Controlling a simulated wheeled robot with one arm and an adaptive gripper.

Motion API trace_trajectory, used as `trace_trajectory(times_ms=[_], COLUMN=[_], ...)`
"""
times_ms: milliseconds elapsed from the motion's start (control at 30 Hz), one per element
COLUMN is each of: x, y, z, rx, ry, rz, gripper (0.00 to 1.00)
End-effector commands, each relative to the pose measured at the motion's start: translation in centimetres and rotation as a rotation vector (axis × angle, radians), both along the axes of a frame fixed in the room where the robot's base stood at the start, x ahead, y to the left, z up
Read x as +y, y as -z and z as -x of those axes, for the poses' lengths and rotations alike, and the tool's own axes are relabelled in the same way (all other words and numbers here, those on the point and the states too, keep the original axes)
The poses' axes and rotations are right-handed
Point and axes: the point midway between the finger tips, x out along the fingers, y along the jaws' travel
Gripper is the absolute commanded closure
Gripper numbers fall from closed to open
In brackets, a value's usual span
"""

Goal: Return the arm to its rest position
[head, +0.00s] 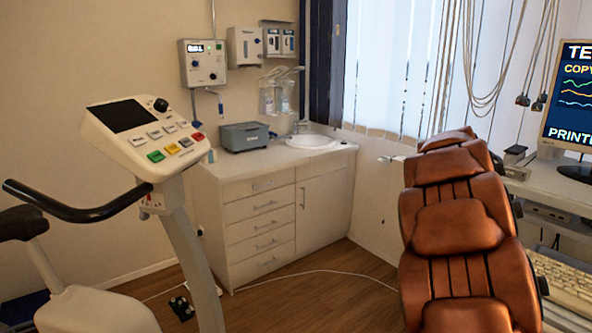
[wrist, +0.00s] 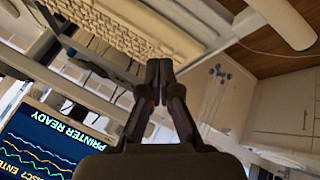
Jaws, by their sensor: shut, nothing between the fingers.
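My gripper (wrist: 159,70) shows only in the wrist view. Its two dark fingers come together at the tips, and I see nothing held between them. A cream keyboard (wrist: 125,28) appears beyond the fingertips at the top of that view. I cannot tell how far it is from them. My arm and gripper do not show in the head view.
In the head view, a brown padded chair (head: 459,231) stands at the right, beside a desk with a monitor (head: 570,97) and keyboard (head: 563,283). An exercise bike console (head: 143,138) is at the left. A white cabinet (head: 270,215) stands behind. Cables cross the floor.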

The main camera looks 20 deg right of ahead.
Motion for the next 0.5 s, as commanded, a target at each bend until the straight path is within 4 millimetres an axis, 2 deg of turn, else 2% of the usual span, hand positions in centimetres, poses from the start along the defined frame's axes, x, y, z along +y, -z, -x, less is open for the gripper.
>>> trace_trajectory(times_ms=[33, 267, 500], x=[2.5, 12.7, 23.5], y=[-0.3, 1.1, 3.4], z=[0.3, 2.9, 7.2], rx=[0.002, 0.034, 0.097], ry=[-0.017, -0.096, -0.217], rz=[-0.025, -0.17, -0.333], gripper=[1.0, 1.0, 1.0])
